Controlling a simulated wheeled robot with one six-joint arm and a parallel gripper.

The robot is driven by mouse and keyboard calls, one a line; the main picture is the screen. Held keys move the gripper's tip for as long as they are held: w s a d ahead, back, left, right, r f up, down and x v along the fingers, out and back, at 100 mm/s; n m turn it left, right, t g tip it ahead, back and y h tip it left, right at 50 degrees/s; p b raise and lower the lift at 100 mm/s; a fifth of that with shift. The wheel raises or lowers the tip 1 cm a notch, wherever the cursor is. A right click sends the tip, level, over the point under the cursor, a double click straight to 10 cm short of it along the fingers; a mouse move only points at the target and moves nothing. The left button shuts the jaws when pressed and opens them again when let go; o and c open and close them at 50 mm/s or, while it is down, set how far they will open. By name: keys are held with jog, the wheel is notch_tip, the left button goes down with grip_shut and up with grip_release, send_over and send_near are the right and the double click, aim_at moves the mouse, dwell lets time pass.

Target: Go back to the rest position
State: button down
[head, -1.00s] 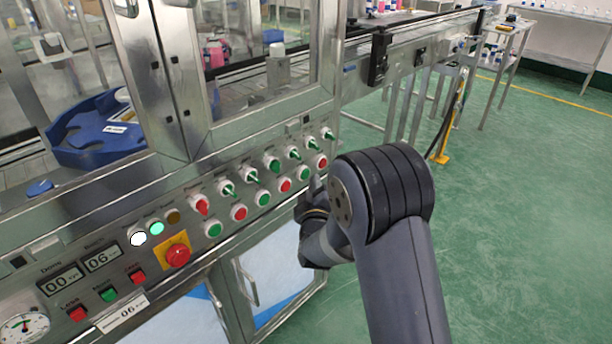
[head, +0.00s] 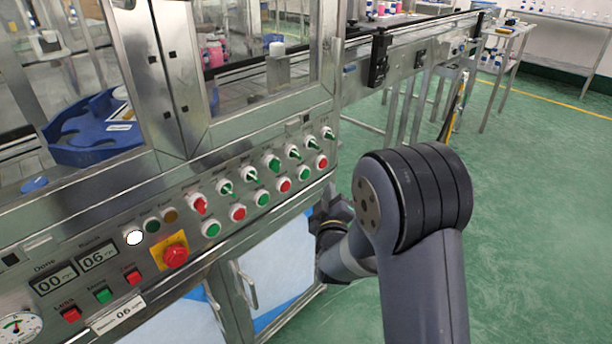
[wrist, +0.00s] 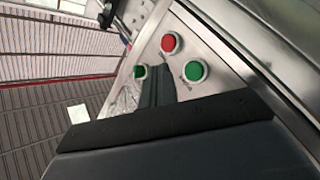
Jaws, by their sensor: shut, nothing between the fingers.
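My gripper (head: 333,205) shows small and dark in the head view, partly hidden behind my own arm. It is just right of the end of the control panel (head: 110,230) on the steel machine. In the wrist view my gripper (wrist: 155,85) is shut and empty. Its dark fingers point toward the panel's right end. A red button (wrist: 170,43) and a green button (wrist: 194,72) lie close around the fingertips there. I cannot tell the exact gap between the fingers and the panel.
The panel carries rows of switches and buttons, a red emergency stop (head: 175,254) and a lit white lamp (head: 134,237). A conveyor (head: 420,42) runs to the back right, with a small table (head: 508,30) beyond. The green floor (head: 540,180) at right is clear.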

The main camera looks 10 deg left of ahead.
dwell(0.3)
jog(key=a+p, duration=0.1)
jog(key=w+p, duration=0.1)
jog(key=p, duration=0.1)
jog(key=shift+w+a+r, duration=0.2)
jog(key=shift+a, duration=0.15)
jog(key=shift+p, duration=0.85)
jog(key=s+d+b, duration=0.2)
jog(key=s+d, duration=0.1)
jog(key=d, duration=0.1)
jog(key=shift+s+d+f, duration=0.2)
jog(key=shift+s+d, duration=0.15)
jog(key=shift+d, duration=0.05)
jog(key=w+a, duration=0.1)
jog(key=w+a+b, duration=0.1)
jog(key=a, duration=0.1)
jog(key=w+a+b, duration=0.1)
jog(key=shift+w+a+f, duration=0.25)
jog(key=shift+a, duration=0.05)
